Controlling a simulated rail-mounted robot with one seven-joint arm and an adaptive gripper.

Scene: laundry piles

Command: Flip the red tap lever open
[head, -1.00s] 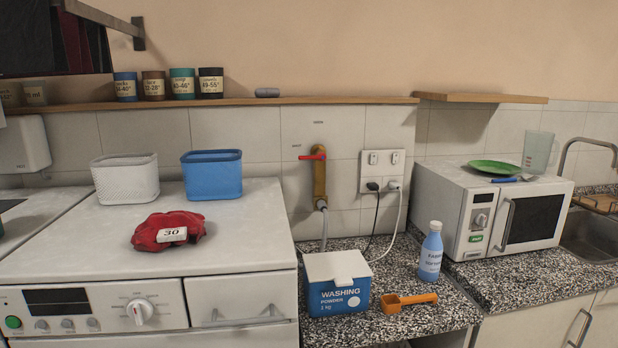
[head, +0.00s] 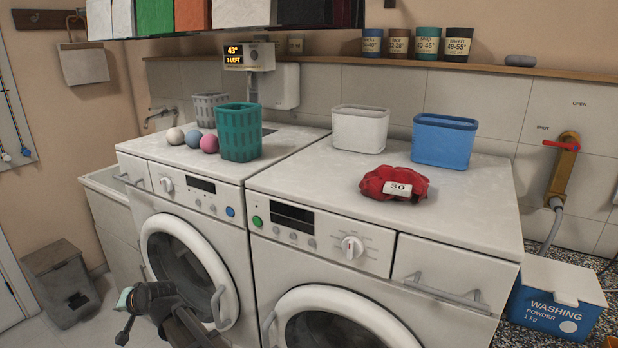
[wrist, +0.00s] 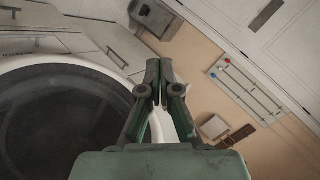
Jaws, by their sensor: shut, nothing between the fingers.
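The red tap lever (head: 562,144) sits on top of a brass tap (head: 563,172) on the tiled wall at the far right of the head view. The lever lies roughly level, across the pipe, pointing left toward the wall label "SHUT"; "OPEN" is written above and to the right. A grey hose runs down from the tap. My gripper (wrist: 158,88) is shut and empty in the wrist view, with the round washer door beside it. In the head view my arm shows low at the left, in front of the left washer and far from the tap.
Two washers fill the middle. A red cloth tagged 30 (head: 394,184), a white basket (head: 360,130) and a blue basket (head: 443,141) stand on the right one. A washing powder box (head: 556,298) stands below the tap. A shelf (head: 480,66) runs above.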

